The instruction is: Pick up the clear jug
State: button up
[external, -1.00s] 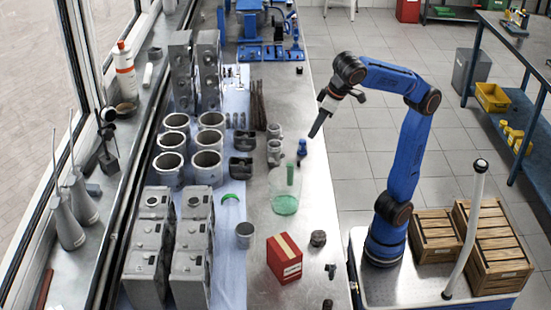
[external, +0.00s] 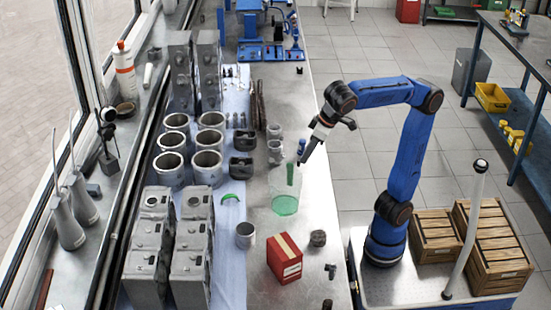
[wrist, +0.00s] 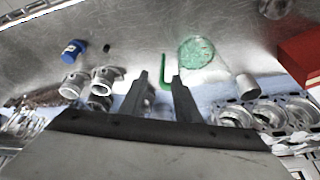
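The clear jug (external: 284,204) stands on the metal bench, with green liquid in its bottom and an upright green handle (external: 290,175). In the wrist view the jug (wrist: 203,50) is right of centre, and its handle (wrist: 164,72) shows in line with the gap between my fingers. My gripper (external: 301,160) points down and left, just above and to the right of the jug's upper part. In the wrist view my gripper (wrist: 160,92) has its two fingers apart, with nothing held between them. Contact with the handle cannot be seen.
A small blue object (wrist: 73,48) stands behind the jug. Metal pistons (external: 275,150) lie beyond it. A grey ring (external: 245,235), a red box (external: 284,258) and a dark part (external: 318,239) lie on the near side. Bare bench lies right of the jug.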

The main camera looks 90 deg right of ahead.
aim_at(292, 176)
jog(key=x, duration=1.2)
jog(key=shift+w+a+f, duration=0.15)
jog(key=shift+w+f, duration=0.05)
jog(key=shift+w, duration=0.1)
grip_shut()
